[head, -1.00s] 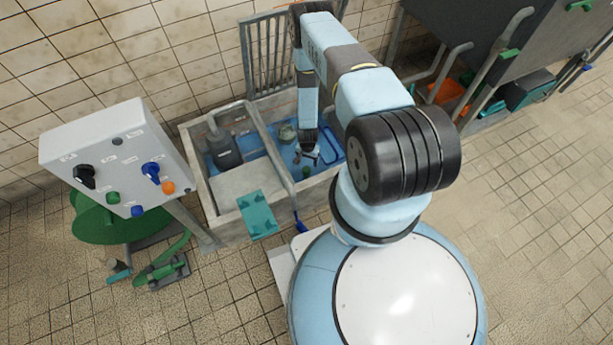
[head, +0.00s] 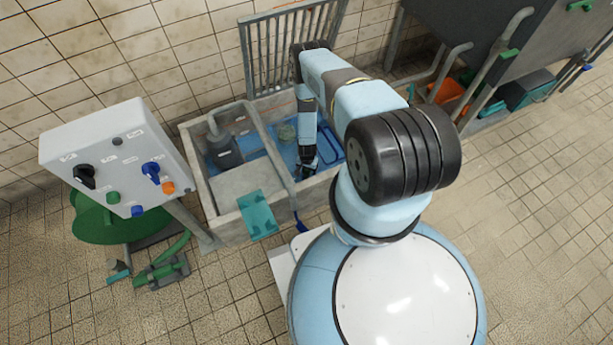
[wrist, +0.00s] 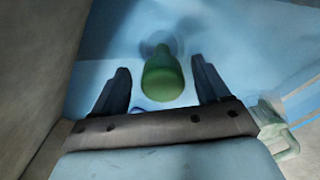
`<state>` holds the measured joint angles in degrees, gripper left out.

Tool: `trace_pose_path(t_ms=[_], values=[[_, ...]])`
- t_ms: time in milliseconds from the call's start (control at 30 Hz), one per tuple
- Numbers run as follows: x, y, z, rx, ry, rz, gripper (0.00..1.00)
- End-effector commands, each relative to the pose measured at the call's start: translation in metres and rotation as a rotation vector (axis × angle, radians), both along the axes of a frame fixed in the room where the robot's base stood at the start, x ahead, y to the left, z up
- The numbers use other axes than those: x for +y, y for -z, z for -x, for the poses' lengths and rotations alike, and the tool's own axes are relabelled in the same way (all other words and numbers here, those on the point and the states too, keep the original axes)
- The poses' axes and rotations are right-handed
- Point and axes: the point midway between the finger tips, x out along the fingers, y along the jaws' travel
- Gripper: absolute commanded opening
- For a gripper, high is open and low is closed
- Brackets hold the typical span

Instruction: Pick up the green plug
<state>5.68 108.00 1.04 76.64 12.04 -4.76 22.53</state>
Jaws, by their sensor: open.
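The green plug (wrist: 162,78) shows in the wrist view on the blue basin floor (wrist: 225,45), with a narrower end at the top of the picture. My gripper (wrist: 160,72) is open, with one dark finger on each side of the plug. Gaps show between the plug and both fingers. Whether the fingertips are down at the plug's height I cannot tell. In the head view my gripper (head: 306,168) is low inside the right part of the concrete basin (head: 318,187), and the plug is hidden behind it there.
The basin's walls stand close around my gripper; one fills the left of the wrist view. A pale green ring-shaped thing (wrist: 275,132) shows at the lower right there. In the head view a dark pump (head: 223,150) stands in the basin's left part, and a control panel (head: 120,157) is at left.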

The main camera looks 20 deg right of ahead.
Motion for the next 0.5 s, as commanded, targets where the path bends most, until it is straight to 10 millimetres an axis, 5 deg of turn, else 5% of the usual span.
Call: trace_pose_path(t_ms=[233, 500], values=[[0.002, 0.031, 0.000, 0.001, -0.001, 0.000, 0.75], [0.002, 0.040, -0.001, 0.000, 0.000, 0.000, 0.75]])
